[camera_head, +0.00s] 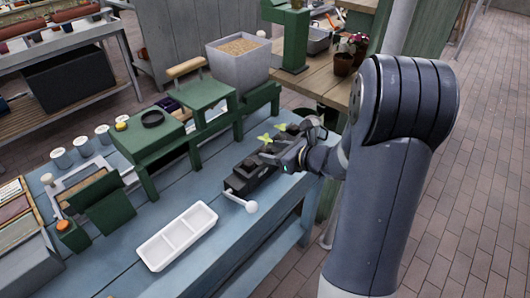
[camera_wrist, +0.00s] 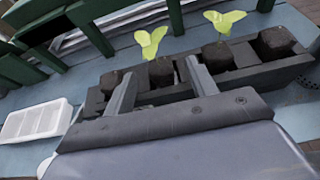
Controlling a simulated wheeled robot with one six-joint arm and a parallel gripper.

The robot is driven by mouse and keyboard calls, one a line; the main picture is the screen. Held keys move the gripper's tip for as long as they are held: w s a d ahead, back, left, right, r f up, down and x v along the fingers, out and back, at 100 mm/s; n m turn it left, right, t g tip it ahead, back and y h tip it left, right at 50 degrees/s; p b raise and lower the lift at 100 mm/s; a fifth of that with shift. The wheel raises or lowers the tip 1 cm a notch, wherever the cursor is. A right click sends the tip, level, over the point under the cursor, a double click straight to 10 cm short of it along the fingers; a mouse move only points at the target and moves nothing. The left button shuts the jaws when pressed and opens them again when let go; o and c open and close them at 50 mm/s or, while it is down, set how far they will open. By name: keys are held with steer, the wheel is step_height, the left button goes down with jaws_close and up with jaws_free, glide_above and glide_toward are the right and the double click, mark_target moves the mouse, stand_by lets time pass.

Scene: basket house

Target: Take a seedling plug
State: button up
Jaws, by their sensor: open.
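A dark tray (camera_wrist: 250,76) holds a row of dark soil plugs on the blue bench; it also shows in the head view (camera_head: 238,184). Two plugs carry yellow-green seedlings. The nearer seedling (camera_wrist: 151,42) rises from a plug (camera_wrist: 161,72) that appears between my fingers in the wrist view. The other seedling (camera_wrist: 224,20) stands on the plug to the right (camera_wrist: 218,56). My gripper (camera_wrist: 161,78) is open, its two fingers apart over the tray. In the head view my gripper (camera_head: 283,155) partly hides the tray's far end. I cannot tell whether the fingers touch the plug.
A white tray with compartments (camera_head: 177,237) lies empty on the bench, left of the dark tray. A white ball-ended handle (camera_head: 251,206) sticks out at the dark tray's near end. Green stands (camera_head: 205,92) and a grey soil bin (camera_head: 238,73) stand behind. Bare bench lies around the white tray.

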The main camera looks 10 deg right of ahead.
steer(key=shift+w+a+f, duration=0.3)
steer(key=shift+w+a, duration=0.1)
steer(key=shift+w, duration=0.15)
steer(key=shift+c, duration=0.3)
steer(key=c, duration=1)
